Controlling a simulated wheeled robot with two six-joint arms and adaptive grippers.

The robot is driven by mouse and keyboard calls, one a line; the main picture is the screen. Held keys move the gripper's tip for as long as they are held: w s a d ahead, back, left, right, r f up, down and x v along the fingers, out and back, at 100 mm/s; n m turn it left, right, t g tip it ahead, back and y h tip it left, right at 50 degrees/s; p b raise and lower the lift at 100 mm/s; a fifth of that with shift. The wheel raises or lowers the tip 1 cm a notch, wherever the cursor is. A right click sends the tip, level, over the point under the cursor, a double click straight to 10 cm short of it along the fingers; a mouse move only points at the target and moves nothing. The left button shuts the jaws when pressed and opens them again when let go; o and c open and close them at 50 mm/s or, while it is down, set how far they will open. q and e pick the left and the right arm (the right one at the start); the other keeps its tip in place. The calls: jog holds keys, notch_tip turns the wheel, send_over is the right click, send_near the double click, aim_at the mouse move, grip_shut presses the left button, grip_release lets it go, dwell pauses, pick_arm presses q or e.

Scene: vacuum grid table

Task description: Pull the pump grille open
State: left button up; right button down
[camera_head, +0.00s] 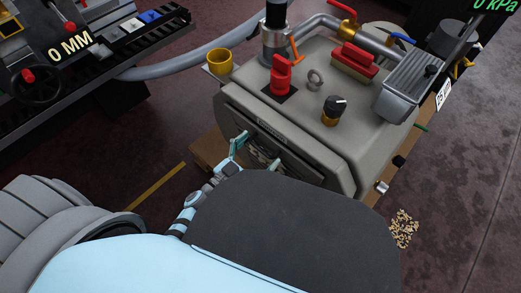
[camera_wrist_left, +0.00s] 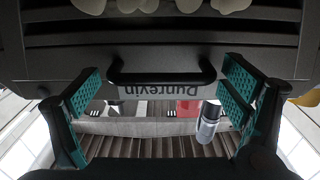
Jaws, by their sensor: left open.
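The pump (camera_head: 300,120) is a grey box on a wooden pallet in the head view. Its dark grille (camera_head: 297,166) is on the side facing me, partly hidden by my gripper and body. In the left wrist view the grille (camera_wrist_left: 200,55) fills the top, dark and slatted, with a black bar handle (camera_wrist_left: 160,79) along its edge. My left gripper (camera_head: 256,155) is at the grille side. In the left wrist view the gripper (camera_wrist_left: 160,75) is open, one teal-padded finger beyond each end of the handle, with visible gaps. My right gripper is not in view.
Red-handled valves (camera_head: 281,75), a black knob (camera_head: 335,105) and a yellow cup (camera_head: 219,62) are on or beside the pump top. A machine with a black rail (camera_head: 110,50) stands at upper left. Pellets (camera_head: 404,228) lie on the floor at right.

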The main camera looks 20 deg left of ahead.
pick_arm(q)
jog(key=shift+w+d, duration=0.1)
jog(key=shift+w, duration=0.15)
jog(key=shift+c, duration=0.3)
